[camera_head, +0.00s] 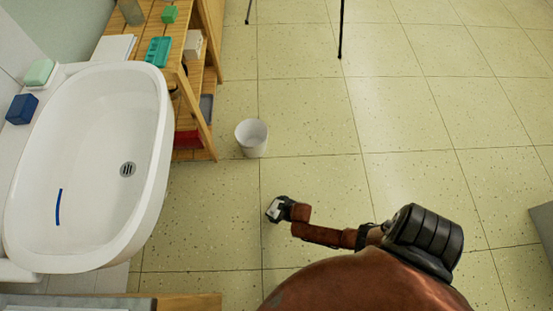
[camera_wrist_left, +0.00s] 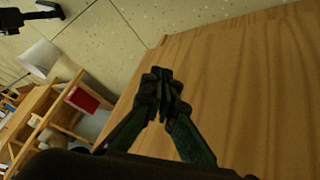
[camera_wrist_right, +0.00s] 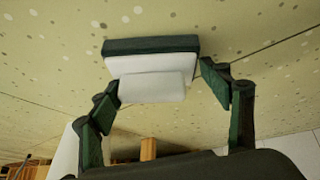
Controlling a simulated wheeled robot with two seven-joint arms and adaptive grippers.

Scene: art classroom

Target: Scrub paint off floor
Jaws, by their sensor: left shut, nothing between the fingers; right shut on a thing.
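My right gripper (camera_head: 284,209) is low over the speckled floor tiles (camera_head: 208,200) in the head view. It is shut on a white block with a dark green layer, like a scrub pad, which fills the space between the fingers in the right wrist view (camera_wrist_right: 150,48). The pad's dark layer faces away from the gripper; I cannot tell whether it touches the floor. No clear paint patch on the floor stands out from the speckles. My left gripper (camera_wrist_left: 163,88) is shut and empty in front of a wooden surface (camera_wrist_left: 240,85); it is not in the head view.
A white sink (camera_head: 150,200) with a blue streak (camera_head: 58,207) inside is at the left. A white bin (camera_head: 252,138) stands beside a wooden shelf (camera_head: 205,130). Thin black legs (camera_head: 341,30) stand at the top. The floor to the right is mostly clear.

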